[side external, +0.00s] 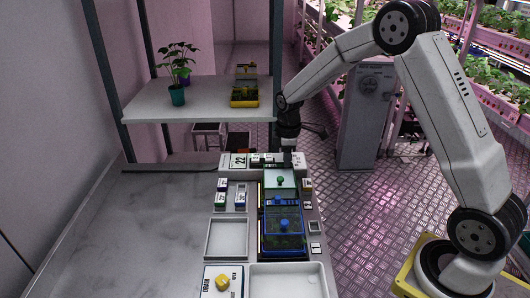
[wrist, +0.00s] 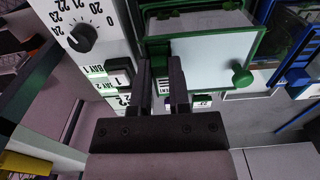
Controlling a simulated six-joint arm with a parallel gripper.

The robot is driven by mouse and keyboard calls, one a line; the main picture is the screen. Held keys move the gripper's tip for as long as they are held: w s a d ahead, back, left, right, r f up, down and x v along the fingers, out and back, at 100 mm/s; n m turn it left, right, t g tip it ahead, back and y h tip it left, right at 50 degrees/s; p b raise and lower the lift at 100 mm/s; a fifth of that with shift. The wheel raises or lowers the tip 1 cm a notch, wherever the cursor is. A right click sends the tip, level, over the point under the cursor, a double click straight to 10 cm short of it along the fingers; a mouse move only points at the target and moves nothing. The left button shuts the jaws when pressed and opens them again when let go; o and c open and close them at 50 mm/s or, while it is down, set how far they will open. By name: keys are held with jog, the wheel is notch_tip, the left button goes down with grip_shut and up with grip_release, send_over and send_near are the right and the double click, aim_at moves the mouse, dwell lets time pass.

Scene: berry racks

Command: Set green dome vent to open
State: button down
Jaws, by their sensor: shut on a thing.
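The green dome (wrist: 205,55) has a pale lid with a green rim and a round green knob (wrist: 242,77). In the side external view the green dome (side external: 272,187) stands at the far end of the bench row. My gripper (wrist: 160,62) is at the dome's edge, its two dark fingers on either side of a small green vent tab (wrist: 160,50). The fingers are shut on this tab and partly hide it. In the side external view my gripper (side external: 287,160) is over the dome's far end. The vent's exact setting cannot be told.
A blue dome (side external: 284,238) stands directly in front of the green one. A panel with a black dial (wrist: 83,37) and label tags lies beside my fingers. Empty trays (side external: 227,240) and a yellow knob (side external: 222,282) are nearer. A shelf (side external: 200,103) with plants overhangs the left.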

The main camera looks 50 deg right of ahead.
aim_at(273, 166)
jog(key=shift+w+a, duration=0.1)
dwell(0.3)
jog(key=shift+w+a, duration=1.25)
jog(key=shift+w, duration=0.05)
jog(key=c, duration=0.6)
grip_release()
jog(key=shift+o, duration=0.2)
jog(key=shift+r, duration=0.15)
notch_tip(273, 166, up, 8)
jog(key=shift+f, duration=0.2)
jog(key=shift+s, duration=0.15)
